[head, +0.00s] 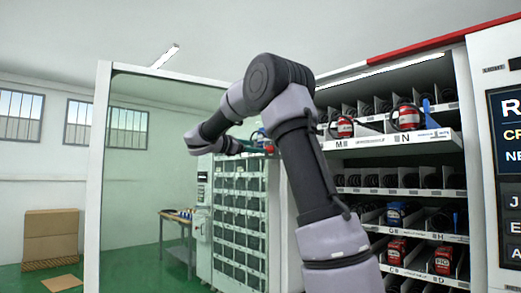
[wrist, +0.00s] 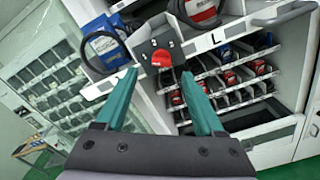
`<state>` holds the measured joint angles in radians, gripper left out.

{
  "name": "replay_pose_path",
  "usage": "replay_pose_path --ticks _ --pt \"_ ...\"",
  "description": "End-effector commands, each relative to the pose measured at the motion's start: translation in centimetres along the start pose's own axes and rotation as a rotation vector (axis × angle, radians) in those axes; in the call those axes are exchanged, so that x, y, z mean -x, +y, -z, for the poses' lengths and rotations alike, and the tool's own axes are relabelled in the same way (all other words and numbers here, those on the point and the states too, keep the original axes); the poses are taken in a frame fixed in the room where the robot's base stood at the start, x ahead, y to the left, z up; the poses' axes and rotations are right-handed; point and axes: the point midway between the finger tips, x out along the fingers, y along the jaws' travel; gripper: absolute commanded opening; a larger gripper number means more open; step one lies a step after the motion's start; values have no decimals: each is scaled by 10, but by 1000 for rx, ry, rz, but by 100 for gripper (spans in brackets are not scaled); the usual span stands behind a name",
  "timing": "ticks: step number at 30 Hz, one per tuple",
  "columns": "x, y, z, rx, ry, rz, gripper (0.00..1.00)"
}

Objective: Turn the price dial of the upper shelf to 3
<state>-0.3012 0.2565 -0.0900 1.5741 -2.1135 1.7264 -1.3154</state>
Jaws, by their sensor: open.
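In the wrist view, a red round price dial (wrist: 161,58) sits on a dark plate on the front edge of the upper shelf (wrist: 226,33). Small light marks show around the dial, too small to read. My gripper (wrist: 160,75) is open, with one teal finger on each side just below the dial in the picture. Nothing is between the fingers, and I cannot tell whether they touch the dial.
A blue-labelled item (wrist: 103,46) and a red-labelled item (wrist: 200,10) stand on the shelf beside the dial. Lower shelves (head: 408,228) hold more items. The open glass door (head: 104,180) stands left of the machine.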

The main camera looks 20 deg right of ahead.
Motion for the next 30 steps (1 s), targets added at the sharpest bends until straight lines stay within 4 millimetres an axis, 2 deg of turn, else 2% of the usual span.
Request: replay_pose_path --ticks 3,9,14,22,26,27,28,30 --pt "-25 -1 0 1 -2 3 70" --pt "-52 -1 0 0 0 2 70" --pt "-61 0 0 0 2 0 70" --pt "-62 0 0 -1 2 0 70" --pt "-62 0 0 -1 2 0 21" --pt "-62 0 0 -1 2 0 5" --pt "-62 0 0 -1 2 0 0" --pt "-62 0 0 -1 2 0 0"
